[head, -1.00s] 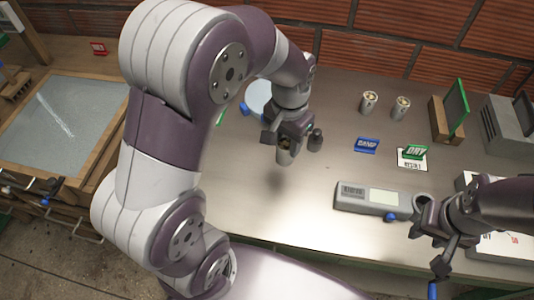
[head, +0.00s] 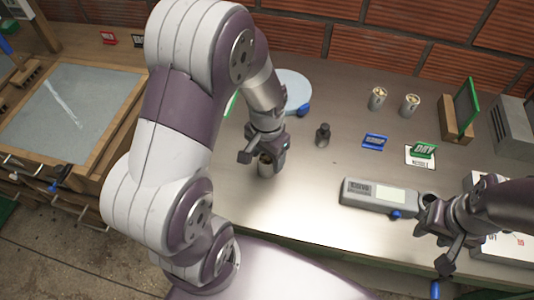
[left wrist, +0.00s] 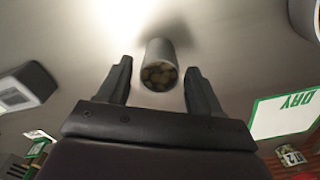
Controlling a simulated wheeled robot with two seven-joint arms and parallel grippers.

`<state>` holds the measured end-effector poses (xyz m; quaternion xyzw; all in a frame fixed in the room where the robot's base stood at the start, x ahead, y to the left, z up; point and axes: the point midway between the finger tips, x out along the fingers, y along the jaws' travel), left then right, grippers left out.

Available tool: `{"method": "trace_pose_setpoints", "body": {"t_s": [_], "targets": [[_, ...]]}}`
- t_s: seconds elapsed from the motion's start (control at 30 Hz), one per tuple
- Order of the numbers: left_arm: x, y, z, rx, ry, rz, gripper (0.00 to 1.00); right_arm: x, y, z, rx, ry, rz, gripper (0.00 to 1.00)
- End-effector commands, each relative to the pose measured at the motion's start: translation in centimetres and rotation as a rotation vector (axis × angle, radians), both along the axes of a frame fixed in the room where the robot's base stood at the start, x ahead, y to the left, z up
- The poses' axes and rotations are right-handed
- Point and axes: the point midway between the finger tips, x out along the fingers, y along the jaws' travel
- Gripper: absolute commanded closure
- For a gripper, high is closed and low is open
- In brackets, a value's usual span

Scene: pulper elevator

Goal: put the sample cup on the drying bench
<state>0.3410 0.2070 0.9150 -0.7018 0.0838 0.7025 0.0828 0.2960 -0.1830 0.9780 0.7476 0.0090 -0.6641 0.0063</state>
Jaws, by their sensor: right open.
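The sample cup (head: 265,169), a small grey metal cup, is upright just under my left gripper (head: 263,159) over the left part of the metal bench (head: 300,205). In the left wrist view the cup (left wrist: 158,65) holds brown beans and sits between the fingertips (left wrist: 158,75), with a gap on both sides, so the left gripper looks open around it. The cup seems to stand on the bench top. My right gripper (head: 440,225) is open at the right, close to the grey meter's end.
Two cups (head: 377,98) (head: 411,105) stand at the back. A wood-framed screen (head: 70,115) is at left.

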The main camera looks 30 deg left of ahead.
Motion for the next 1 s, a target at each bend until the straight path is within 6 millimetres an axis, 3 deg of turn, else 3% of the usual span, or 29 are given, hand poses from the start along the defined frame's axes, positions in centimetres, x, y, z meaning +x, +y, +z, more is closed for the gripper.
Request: {"method": "trace_pose_setpoints", "body": {"t_s": [0.27, 0.37, 0.7, 0.8, 0.9, 1.0], "targets": [[0.0, 0.0, 0.1, 0.000, -0.001, 0.000, 0.31, 0.0, 0.0, 0.1, 0.000, 0.000, 0.000, 0.57], [0.1, 0.0, 1.0, 0.000, -0.004, 0.000, 0.31, 0.0, 0.0, 0.3, 0.000, 0.000, 0.000, 0.57], [0.1, 0.0, 9.5, 0.001, -0.005, 0.000, 0.31, 0.0, 0.0, 1.1, 0.000, 0.000, 0.000, 0.57], [0.1, 0.0, 11.2, 0.000, -0.004, 0.000, 0.31, 0.0, 0.0, 1.2, 0.000, 0.000, 0.000, 0.57], [-0.1, -0.1, 11.9, 0.000, -0.004, 0.006, 0.31, 0.0, 0.0, 1.2, 0.000, 0.000, 0.000, 0.57], [-1.4, -1.0, 10.6, 0.000, -0.032, 0.064, 0.31, 0.0, 0.0, 1.2, 0.000, 0.000, 0.000, 0.57]]}}
